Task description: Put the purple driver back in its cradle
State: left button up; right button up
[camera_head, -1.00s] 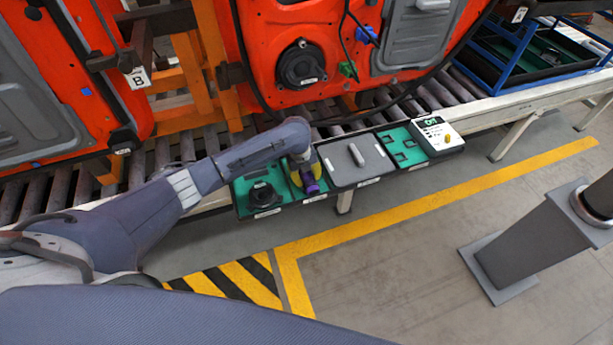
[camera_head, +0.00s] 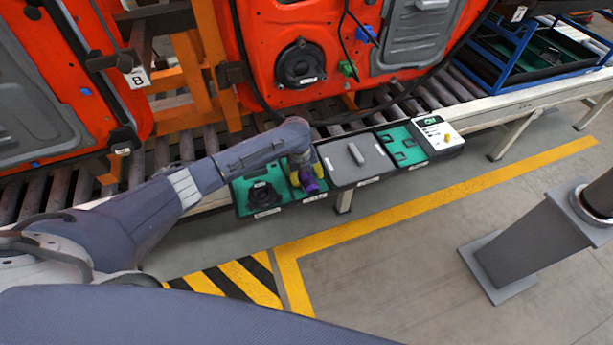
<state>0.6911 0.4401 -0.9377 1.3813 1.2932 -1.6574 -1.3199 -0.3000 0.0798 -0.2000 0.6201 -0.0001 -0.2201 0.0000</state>
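The purple driver (camera_head: 309,182) shows at the end of my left arm, over the second compartment of the tray row. Yellow parts, which look like the cradle (camera_head: 319,170), show on both sides of it. My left gripper (camera_head: 304,174) is right above the driver, seen from behind and small. It hides part of the driver, and its fingers are too unclear to tell open from shut. I cannot tell whether the driver is seated in the cradle or just over it. My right gripper is not in view.
A green tray (camera_head: 238,199) with a black round part is left of the driver. A grey-lidded compartment (camera_head: 365,168), a green one and a white panel (camera_head: 440,137) are to the right. Orange doors (camera_head: 262,45) hang behind, above the roller conveyor (camera_head: 150,165).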

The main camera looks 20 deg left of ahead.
pick_arm(q)
jog(key=shift+s+a+f, duration=0.2)
